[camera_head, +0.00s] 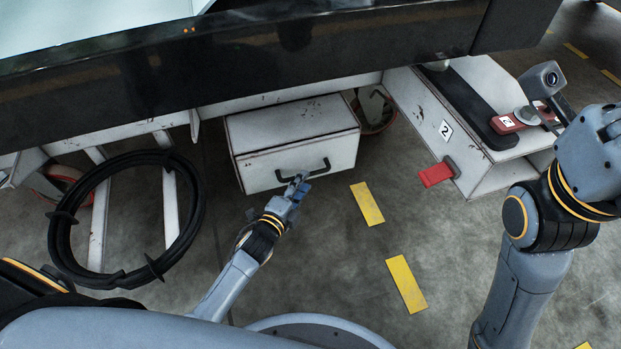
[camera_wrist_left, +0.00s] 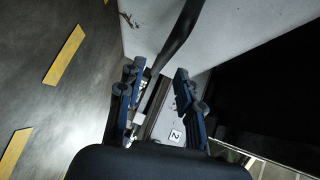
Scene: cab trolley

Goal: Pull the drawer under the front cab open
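The drawer (camera_head: 264,178) is a worn white box front under the dark cab body, with a black bar handle (camera_head: 302,175) on it. I cannot tell whether the drawer is fully closed.
A coiled black hose (camera_head: 62,235) hangs at the left. At the right is a white step box (camera_head: 425,115) marked 2, with a red tab (camera_head: 437,174) and a red latch (camera_head: 506,124). The floor in front of the drawer is clear, with yellow stripes (camera_head: 406,284).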

